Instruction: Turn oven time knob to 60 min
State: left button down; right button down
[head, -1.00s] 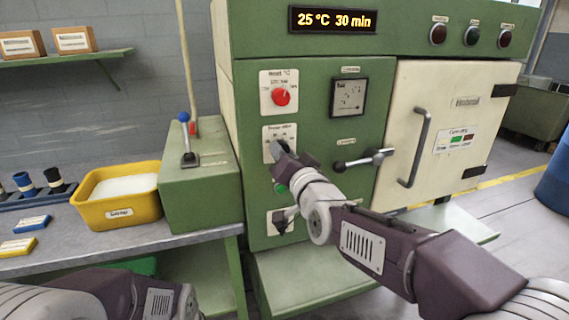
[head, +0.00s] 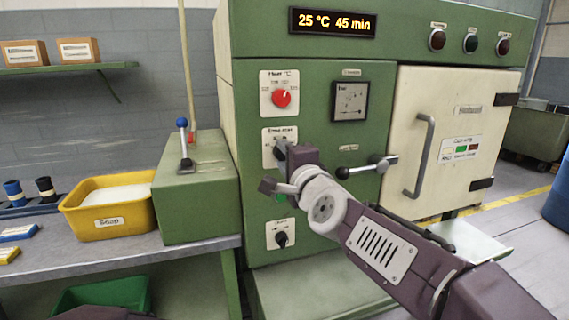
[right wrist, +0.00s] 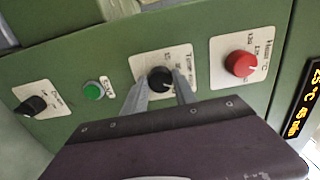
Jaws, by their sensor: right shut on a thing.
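The oven time knob (right wrist: 160,79) is a black dial on a white plate in the right wrist view. In the head view its plate (head: 268,134) sits below the red heat knob (head: 281,98), and my right gripper hides most of the knob. My right gripper (head: 279,150) is shut on the time knob, with one finger on each side of it in the right wrist view (right wrist: 160,92). The oven display (head: 333,23) reads 25 °C 45 min. My left gripper is not in view.
A green button (right wrist: 92,90) and another black knob (right wrist: 34,105) are on the same green panel. A lever handle (head: 367,167) sticks out right of my gripper. The cream oven door (head: 455,130) is shut. A yellow bin (head: 108,220) stands on the left bench.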

jog(key=m+b, duration=0.1)
jog(key=m, duration=0.4)
jog(key=shift+m, duration=0.7)
jog(key=c, duration=1)
grip_release()
